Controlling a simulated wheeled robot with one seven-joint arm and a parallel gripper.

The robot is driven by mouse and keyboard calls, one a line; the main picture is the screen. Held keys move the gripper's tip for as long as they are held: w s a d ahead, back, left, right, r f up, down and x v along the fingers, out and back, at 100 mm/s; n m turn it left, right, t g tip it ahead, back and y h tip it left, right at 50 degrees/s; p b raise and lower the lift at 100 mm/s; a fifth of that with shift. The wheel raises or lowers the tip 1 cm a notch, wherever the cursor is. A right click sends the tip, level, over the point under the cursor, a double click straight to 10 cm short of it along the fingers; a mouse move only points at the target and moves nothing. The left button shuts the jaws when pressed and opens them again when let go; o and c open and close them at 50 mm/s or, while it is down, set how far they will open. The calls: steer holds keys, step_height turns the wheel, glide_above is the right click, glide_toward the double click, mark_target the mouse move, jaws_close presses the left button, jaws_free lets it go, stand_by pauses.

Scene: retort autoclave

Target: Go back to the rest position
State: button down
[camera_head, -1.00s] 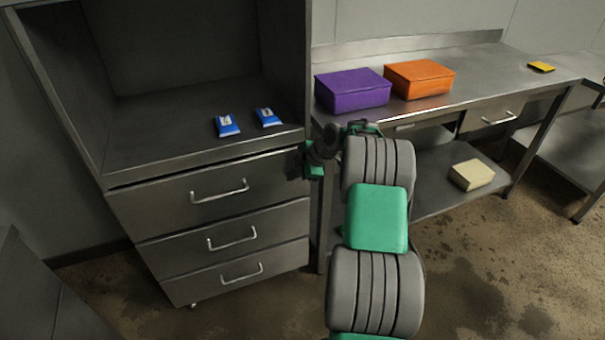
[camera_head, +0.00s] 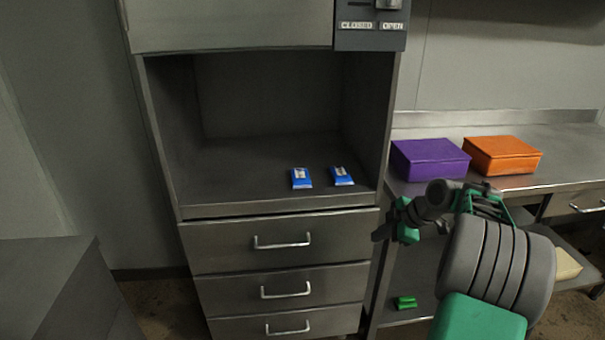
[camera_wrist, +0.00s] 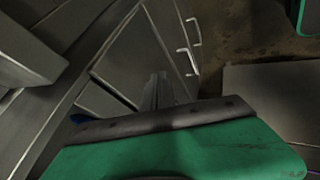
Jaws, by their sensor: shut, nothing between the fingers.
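My gripper (camera_head: 384,232) is at the end of my grey and green arm, in front of the right edge of the steel cabinet (camera_head: 290,210) in the head view. It is folded near the arm and holds nothing. In the wrist view the gripper's fingers (camera_wrist: 158,90) are close together, and the cabinet's drawers and handles show beyond them. Two blue packets (camera_head: 301,178) (camera_head: 342,176) lie side by side on the floor of the cabinet's open compartment, apart from my gripper.
A steel bench (camera_head: 560,192) at the right bears a purple box (camera_head: 430,160) and an orange box (camera_head: 502,155). A green object (camera_head: 405,302) and a pale block (camera_head: 567,265) are on its lower shelf. A grey unit (camera_head: 45,285) stands at the lower left. Three drawers are shut.

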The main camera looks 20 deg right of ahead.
steer(key=s+a+r+m+g+h+p, duration=0.1)
steer(key=s+a+r+m+p, duration=0.25)
steer(key=a+r, duration=0.35)
steer(key=s+a+r+m+g+h+p, duration=0.1)
steer(key=s+a+r+m+p, duration=0.2)
steer(key=a+r, duration=0.5)
steer(key=s+a+m+p, duration=0.3)
steer(key=s+a+m, duration=0.1)
steer(key=s, duration=0.3)
steer(key=s+a+m+g+h+p, duration=0.1)
steer(key=s+a+m+p, duration=0.2)
steer(key=s, duration=0.4)
steer(key=shift+s+a+r+m+h+p, duration=0.35)
steer(key=shift+a+p, duration=0.4)
steer(key=shift+a, duration=0.35)
steer(key=shift+r, duration=0.1)
